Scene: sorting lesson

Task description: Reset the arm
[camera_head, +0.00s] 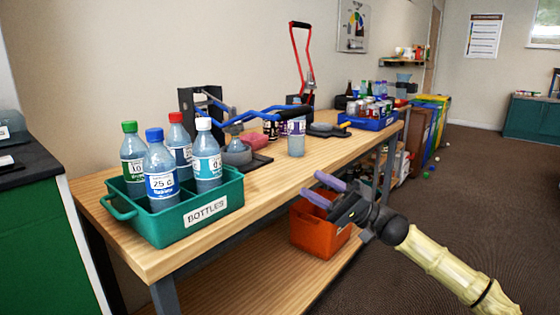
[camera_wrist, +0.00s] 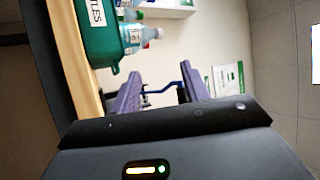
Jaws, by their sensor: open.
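My gripper (camera_head: 322,189) is in front of the bench edge in the head view, with two purple fingers spread apart and nothing between them. My arm reaches in from the lower right. In the wrist view the gripper (camera_wrist: 160,92) also shows open, its fingers apart, with part of a blue-handled device visible between them. A green crate (camera_head: 203,217) labelled BOTTLES stands at the near left of the wooden bench (camera_head: 262,192) and holds several capped bottles. In the wrist view the crate (camera_wrist: 97,40) lies at the upper left, turned sideways.
An orange-red bin (camera_head: 318,236) is just behind and below my gripper. A cup (camera_head: 296,140) and blue-handled and red-handled devices stand on the bench. A blue crate (camera_head: 370,122) with bottles is farther back. Open brown floor lies to the right.

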